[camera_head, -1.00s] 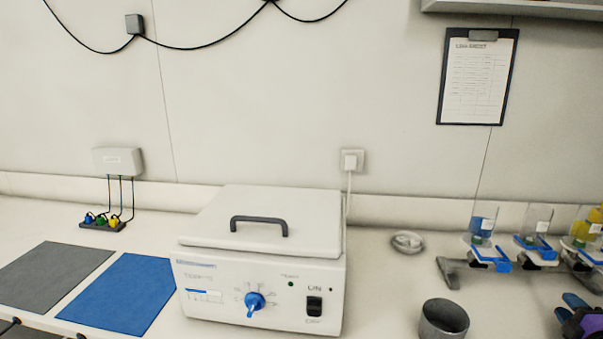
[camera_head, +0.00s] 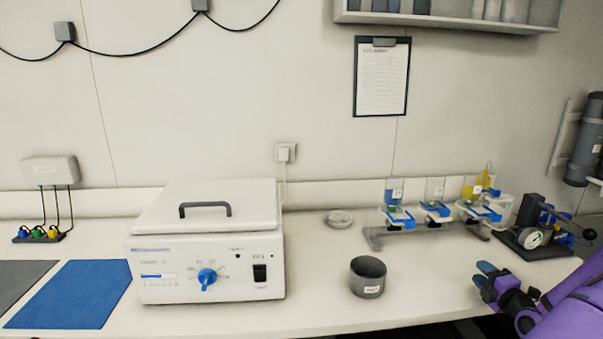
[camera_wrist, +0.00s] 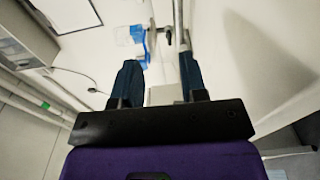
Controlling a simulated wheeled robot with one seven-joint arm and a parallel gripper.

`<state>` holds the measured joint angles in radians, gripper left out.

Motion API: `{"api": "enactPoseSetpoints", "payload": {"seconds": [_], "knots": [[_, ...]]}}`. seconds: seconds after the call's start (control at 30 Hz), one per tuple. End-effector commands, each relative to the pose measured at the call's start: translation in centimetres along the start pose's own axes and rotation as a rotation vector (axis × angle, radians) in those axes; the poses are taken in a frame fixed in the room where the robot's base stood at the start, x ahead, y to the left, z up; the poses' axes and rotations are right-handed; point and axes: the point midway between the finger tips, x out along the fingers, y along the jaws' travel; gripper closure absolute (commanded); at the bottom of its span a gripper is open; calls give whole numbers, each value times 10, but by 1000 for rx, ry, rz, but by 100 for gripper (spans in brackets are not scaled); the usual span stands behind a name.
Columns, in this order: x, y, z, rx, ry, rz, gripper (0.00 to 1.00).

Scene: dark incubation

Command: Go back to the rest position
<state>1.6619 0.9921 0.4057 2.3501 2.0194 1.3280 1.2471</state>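My gripper (camera_head: 482,275) is at the right of the head view, in front of the rack and above or beside the bench's front part. Its dark blue fingers point left, and the purple arm comes in from the lower right. In the wrist view my gripper (camera_wrist: 159,75) has its two fingers apart with nothing held between them. The wrist view is tilted and shows the wall and blue and grey items beyond the fingers.
A white incubator (camera_head: 208,265) with a shut lid stands on the bench. A grey cup (camera_head: 368,278), a small dish (camera_head: 339,218), a rack (camera_head: 405,230) with vessels and a dial gauge device (camera_head: 534,238) stand right of it. A blue mat (camera_head: 70,295) lies left.

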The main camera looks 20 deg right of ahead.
Motion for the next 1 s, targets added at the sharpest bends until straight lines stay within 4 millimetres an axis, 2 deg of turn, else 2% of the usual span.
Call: {"api": "enactPoseSetpoints", "payload": {"seconds": [0.27,0.47,0.57,0.73,0.87,1.0], "knots": [[16,25,-27,-138,142,9,61],[31,52,-62,-299,306,33,61],[38,70,-88,-413,421,55,61],[46,110,-149,-687,686,132,61],[43,137,-196,-910,890,218,61],[31,164,-243,-1147,1100,335,61]]}}
